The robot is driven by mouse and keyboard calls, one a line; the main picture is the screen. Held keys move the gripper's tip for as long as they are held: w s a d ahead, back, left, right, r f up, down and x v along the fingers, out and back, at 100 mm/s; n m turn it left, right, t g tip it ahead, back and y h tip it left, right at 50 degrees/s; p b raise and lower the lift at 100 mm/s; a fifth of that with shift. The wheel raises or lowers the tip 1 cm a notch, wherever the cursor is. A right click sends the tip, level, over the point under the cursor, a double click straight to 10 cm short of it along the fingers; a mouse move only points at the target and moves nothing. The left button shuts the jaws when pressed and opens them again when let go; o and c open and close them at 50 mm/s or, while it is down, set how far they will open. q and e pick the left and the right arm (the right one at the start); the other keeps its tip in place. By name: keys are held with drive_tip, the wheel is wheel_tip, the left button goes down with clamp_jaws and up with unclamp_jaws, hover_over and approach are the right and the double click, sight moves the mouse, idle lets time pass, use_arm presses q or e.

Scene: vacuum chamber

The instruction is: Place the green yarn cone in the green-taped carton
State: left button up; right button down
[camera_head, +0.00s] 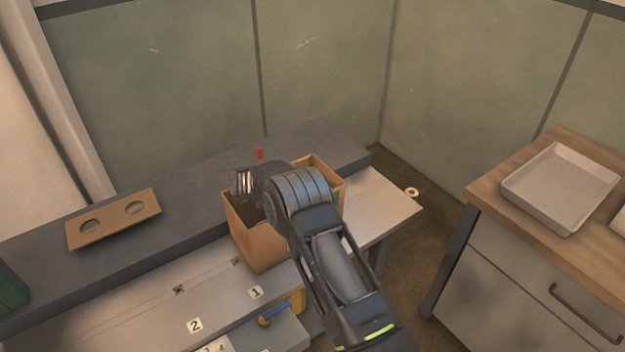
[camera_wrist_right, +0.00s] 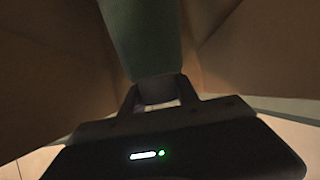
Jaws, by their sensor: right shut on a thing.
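My right gripper (camera_wrist_right: 156,90) is shut on the green yarn cone (camera_wrist_right: 140,42), which extends away from the fingers in the right wrist view. Brown carton walls (camera_wrist_right: 55,65) rise on both sides of the cone there. In the head view my right arm reaches over the open brown carton (camera_head: 262,247), with its wrist bent over the opening. My left gripper is not in view.
A brown board with two holes (camera_head: 113,219) lies on the dark grey shelf (camera_head: 190,205). A small red object (camera_head: 259,154) shows behind the carton. A dark green object (camera_head: 10,288) is at the left edge. A grey tray (camera_head: 562,187) stands on the wooden-topped cabinet at right.

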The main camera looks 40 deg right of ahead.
drive_tip(key=shift+f, duration=0.1)
drive_tip(key=c, duration=0.9)
unclamp_jaws()
drive_tip(key=shift+a+r+p, duration=0.35)
drive_tip(key=shift+a+r, duration=0.1)
drive_tip(key=p+v, duration=0.3)
drive_tip(key=v, duration=0.8)
drive_tip(key=shift+p, duration=0.3)
